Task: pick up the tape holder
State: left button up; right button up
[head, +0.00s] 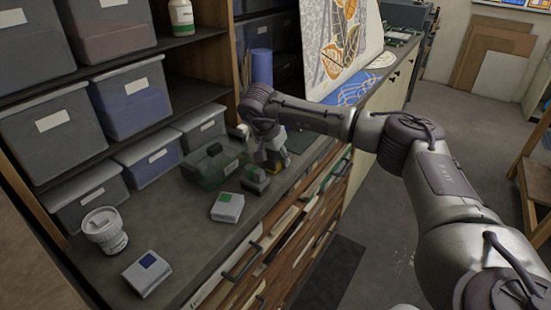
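A small dark object (255,180), which looks like the tape holder, sits on the grey counter (190,235) just right of a translucent green box. My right arm reaches in from the right, and my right gripper (270,158) points down just above and behind the dark object. The gripper is small and partly mixed with things behind it, so I cannot tell whether its fingers are open or touch anything. My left gripper is not in view.
The green box (213,170), a white box with a green label (227,207), a white box with a blue label (147,273) and a white tub (105,231) stand on the counter. Shelves with lidded bins (52,135) rise behind. The counter's front is fairly clear.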

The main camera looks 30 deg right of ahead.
jog(key=c, duration=0.3)
jog(key=shift+c, duration=0.2)
jog(key=shift+r, duration=0.1)
jog(key=shift+r, duration=0.25)
jog(key=r, duration=0.1)
jog(key=r+b, duration=0.1)
jog(key=r, duration=0.1)
jog(key=shift+s+d+r+b, duration=0.2)
jog(key=shift+d+r+b, duration=0.15)
jog(key=s+d+r+b, duration=0.2)
jog(key=s+d+r, duration=0.4)
jog(key=s+d, duration=0.1)
jog(key=shift+d+r, duration=0.35)
jog(key=shift+d, duration=0.35)
jog(key=o, duration=0.6)
jog(key=c, duration=0.4)
